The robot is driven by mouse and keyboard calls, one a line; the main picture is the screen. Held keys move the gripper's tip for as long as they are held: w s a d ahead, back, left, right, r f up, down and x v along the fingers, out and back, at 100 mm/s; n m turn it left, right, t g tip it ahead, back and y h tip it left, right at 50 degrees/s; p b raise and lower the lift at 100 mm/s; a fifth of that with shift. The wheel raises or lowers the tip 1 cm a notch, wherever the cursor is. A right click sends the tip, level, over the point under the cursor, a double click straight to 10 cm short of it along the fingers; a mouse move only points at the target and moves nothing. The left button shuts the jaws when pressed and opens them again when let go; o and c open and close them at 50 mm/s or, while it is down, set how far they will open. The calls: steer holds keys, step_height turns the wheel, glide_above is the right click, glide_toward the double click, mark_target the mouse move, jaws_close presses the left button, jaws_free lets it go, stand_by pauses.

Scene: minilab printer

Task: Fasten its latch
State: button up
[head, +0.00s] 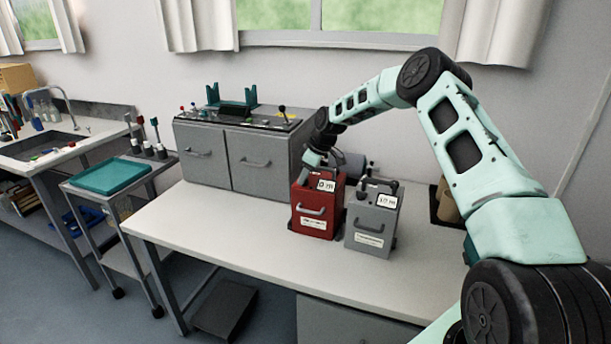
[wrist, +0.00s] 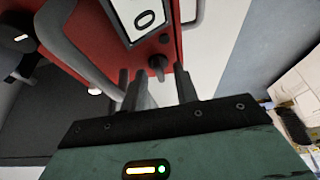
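A red box (head: 315,213) with a front handle and a white label stands upright on the bench. It fills the top of the wrist view (wrist: 88,25), with a small dark knob (wrist: 157,63) that may be the latch. A grey box (head: 374,220) of like shape stands just right of the red one. My gripper (head: 320,160) is above the red box's top; in the wrist view (wrist: 160,82) its fingers are apart, with the knob just beyond and between the tips. Nothing shows between the fingers. I cannot tell whether they touch the box, or the latch's state.
A wide grey cabinet unit (head: 205,158) with levers on top stands behind left on the white bench (head: 220,245). The bench front and left are clear. A cart with a teal tray (head: 108,176) and a sink (head: 45,143) are farther left.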

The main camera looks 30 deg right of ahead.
steer(key=b+v, duration=0.4)
steer(key=v, duration=1.3)
steer(key=shift+r, duration=0.2)
steer(key=s+a+g, duration=0.1)
steer(key=s+a, duration=0.4)
steer(key=a, duration=0.5)
steer(key=s+a+f+n+g, duration=0.1)
steer(key=s+a, duration=0.4)
steer(key=a, duration=0.5)
steer(key=s+a+g, duration=0.1)
steer(key=s+a, duration=0.3)
steer(key=a, duration=0.7)
steer(key=s+a+f+h, duration=0.1)
steer(key=s+a, duration=0.2)
steer(key=s, duration=0.5)
steer(key=s+a+f, duration=0.1)
steer(key=s+a, duration=0.3)
steer(key=s, duration=0.4)
steer(key=s+d+f+h, duration=0.1)
steer(key=s+f, duration=0.2)
steer(key=s, duration=1.1)
steer(key=shift+d+f+m+g, duration=0.2)
steer(key=shift+d+m+g, duration=0.1)
steer(key=shift+m, duration=0.1)
steer(key=shift+s, duration=0.15)
